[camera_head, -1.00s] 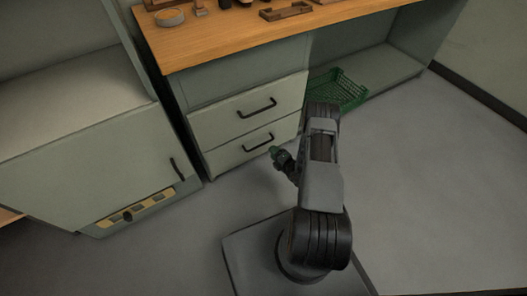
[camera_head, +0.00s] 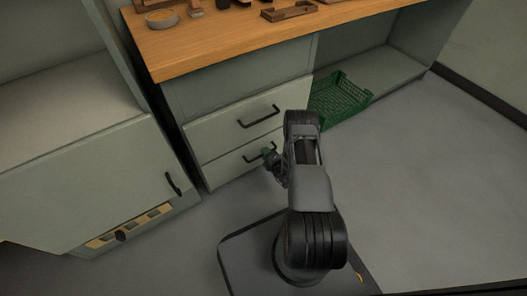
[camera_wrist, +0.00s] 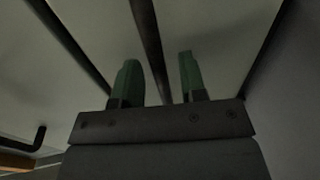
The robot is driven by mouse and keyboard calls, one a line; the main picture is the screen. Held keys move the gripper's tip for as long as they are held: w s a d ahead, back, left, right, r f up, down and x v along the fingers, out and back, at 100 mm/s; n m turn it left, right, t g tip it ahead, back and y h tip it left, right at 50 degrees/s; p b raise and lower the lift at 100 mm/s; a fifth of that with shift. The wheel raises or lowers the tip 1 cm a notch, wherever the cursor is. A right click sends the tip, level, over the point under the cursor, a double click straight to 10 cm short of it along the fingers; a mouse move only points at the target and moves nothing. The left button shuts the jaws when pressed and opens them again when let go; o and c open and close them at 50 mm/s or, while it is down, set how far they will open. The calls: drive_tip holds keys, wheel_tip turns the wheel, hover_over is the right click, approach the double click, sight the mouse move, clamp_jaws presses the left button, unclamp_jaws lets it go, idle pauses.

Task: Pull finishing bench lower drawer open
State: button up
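The finishing bench's lower drawer (camera_head: 222,169) is a pale grey-green front with a dark bar handle (camera_head: 249,158). It looks shut. My gripper (camera_head: 266,153) is at the right part of this handle in the head view. In the wrist view its two green fingers (camera_wrist: 160,80) are apart, with the dark handle bar (camera_wrist: 148,35) running between them. A gap shows between the bar and each finger. The drawer front (camera_wrist: 215,35) fills the view behind them. My arm hides the drawer's right end in the head view.
The upper drawer (camera_head: 215,132) above is shut, with its own handle (camera_head: 260,117). A cabinet (camera_head: 90,185) stands to the left. Floor (camera_head: 430,180) is clear to the right.

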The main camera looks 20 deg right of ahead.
drive_tip(key=shift+w+f, duration=0.1)
drive_tip(key=shift+w, duration=0.4)
drive_tip(key=shift+d, duration=0.1)
drive_tip(key=shift+c, duration=0.2)
clamp_jaws()
